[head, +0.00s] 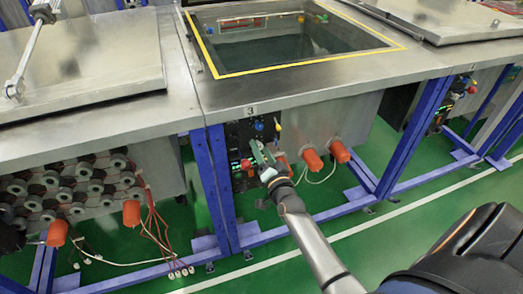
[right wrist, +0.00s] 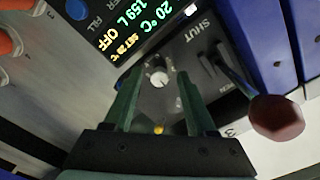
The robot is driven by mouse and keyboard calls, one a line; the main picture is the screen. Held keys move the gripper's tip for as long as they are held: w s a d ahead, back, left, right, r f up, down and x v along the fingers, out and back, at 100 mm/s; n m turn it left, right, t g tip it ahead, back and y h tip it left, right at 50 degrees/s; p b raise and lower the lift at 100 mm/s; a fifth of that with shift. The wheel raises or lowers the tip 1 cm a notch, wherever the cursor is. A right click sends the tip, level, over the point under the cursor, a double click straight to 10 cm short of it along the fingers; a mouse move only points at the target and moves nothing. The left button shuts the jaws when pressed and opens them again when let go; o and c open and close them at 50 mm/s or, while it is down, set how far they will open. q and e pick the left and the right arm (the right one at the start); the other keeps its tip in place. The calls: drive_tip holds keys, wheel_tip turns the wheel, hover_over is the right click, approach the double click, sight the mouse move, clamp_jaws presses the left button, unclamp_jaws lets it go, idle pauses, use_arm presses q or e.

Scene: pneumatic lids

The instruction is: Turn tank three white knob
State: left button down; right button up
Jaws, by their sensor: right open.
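Tank three (head: 225,95) is the middle steel tank, with a "3" label on its front edge and a dark control panel (head: 240,132) below it. The white knob (right wrist: 158,77) is small and round on the dark panel in the right wrist view; my gripper and arm hide it in the head view. My right gripper (right wrist: 157,88) is open. Its two green fingers point at the panel, one on each side of the knob, with gaps between them and it. It also shows in front of the panel in the head view (head: 262,156). My left gripper is not in view.
A lever with a dark red ball (right wrist: 275,117) stands out by the "SHUT" label, close to my right finger. A lit display (right wrist: 135,22) and a blue button (right wrist: 76,9) are nearby. Orange caps (head: 312,160) and blue frame legs (head: 222,185) flank the panel.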

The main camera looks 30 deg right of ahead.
use_arm(q)
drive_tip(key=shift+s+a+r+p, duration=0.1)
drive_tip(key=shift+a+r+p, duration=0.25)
drive_tip(key=shift+p, duration=0.2)
use_arm(e)
drive_tip(key=v, duration=1.2)
drive_tip(key=shift+s+a, duration=0.15)
drive_tip(key=shift+s, duration=0.1)
use_arm(q)
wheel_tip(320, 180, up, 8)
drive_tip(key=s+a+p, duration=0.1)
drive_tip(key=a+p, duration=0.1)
drive_tip(key=p, duration=0.8)
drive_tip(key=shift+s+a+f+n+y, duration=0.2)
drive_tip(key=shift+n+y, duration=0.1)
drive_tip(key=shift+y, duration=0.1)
use_arm(e)
drive_tip(key=s+a+f+n+g+y, duration=0.2)
drive_tip(key=s+a+n+g+y, duration=0.1)
drive_tip(key=s+a+n, duration=0.4)
drive_tip(key=s+a+f+n+g+y, duration=0.3)
drive_tip(key=s+a+n+g, duration=0.2)
drive_tip(key=s+a+n, duration=0.1)
drive_tip(key=shift+s+a+n, duration=0.4)
drive_tip(key=shift+s+a, duration=0.15)
drive_tip(key=shift+s, duration=0.15)
